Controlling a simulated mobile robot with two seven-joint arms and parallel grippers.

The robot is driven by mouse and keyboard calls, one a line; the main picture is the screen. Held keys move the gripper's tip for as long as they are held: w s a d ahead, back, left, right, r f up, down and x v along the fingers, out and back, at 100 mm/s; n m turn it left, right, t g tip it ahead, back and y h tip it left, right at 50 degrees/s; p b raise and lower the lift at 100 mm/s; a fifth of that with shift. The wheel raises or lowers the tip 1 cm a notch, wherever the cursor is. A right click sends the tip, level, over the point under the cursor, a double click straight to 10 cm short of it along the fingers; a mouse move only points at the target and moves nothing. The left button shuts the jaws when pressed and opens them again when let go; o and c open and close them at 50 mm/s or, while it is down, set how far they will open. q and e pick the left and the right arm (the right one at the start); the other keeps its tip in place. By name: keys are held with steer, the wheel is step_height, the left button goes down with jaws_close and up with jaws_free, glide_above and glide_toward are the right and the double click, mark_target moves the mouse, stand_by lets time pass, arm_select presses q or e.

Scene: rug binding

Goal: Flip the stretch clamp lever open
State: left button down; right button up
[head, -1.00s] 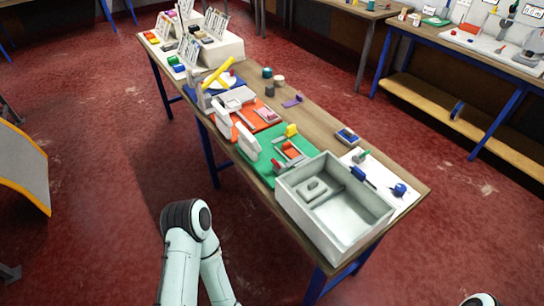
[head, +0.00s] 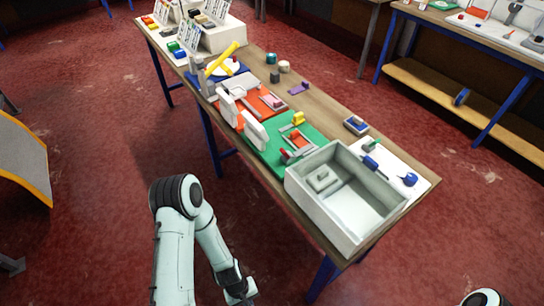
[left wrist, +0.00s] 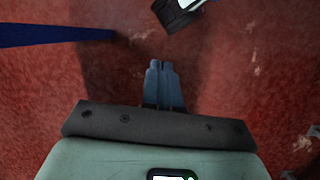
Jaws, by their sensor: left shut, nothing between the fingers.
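A green mat (head: 269,151) on the long table carries a small orange-red frame (head: 298,140) with grey bars, a red knob (head: 285,156) and a yellow block (head: 298,119). A long yellow bar (head: 222,58) rises at a slant above a blue mat (head: 203,86) farther along. I cannot tell which of these is the stretch clamp lever. My left gripper (head: 247,297) is low at the picture's bottom, off the table's near side. In the left wrist view the left gripper (left wrist: 164,68) is shut and empty above the red floor. My right gripper is out of view.
A grey open box (head: 300,198) stands at the table's near end, beside a white sheet (head: 413,193) with blue tools. White upright pieces (head: 255,132) stand along the left edge. A side table with a wooden shelf (head: 440,80) is at right.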

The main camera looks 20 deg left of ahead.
mark_target(285, 154)
arm_select(q)
steer(key=w+a+r+n+t+h+b, duration=0.1)
steer(key=w+a+r+n+t, duration=0.25)
steer(key=w+r+n, duration=0.35)
steer(key=w+a+r+n+t+h+b, duration=0.1)
steer(key=w+a+r+n+t+h, duration=0.1)
steer(key=w+a+r+n, duration=0.45)
steer(key=w+a+r+n+t, duration=0.2)
steer(key=w+r, duration=0.4)
steer(key=r, duration=0.3)
steer(key=w+a+r+n+t, duration=0.3)
steer(key=w+r+n+t, duration=0.2)
steer(key=r, duration=0.5)
steer(key=shift+w+r+t+h+b, duration=0.15)
steer(key=shift+w+t+h+b, duration=0.3)
steer(key=shift+w, duration=0.1)
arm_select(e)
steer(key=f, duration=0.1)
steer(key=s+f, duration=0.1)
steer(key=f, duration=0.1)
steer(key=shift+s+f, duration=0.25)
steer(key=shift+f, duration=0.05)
arm_select(q)
steer(key=shift+d, duration=0.1)
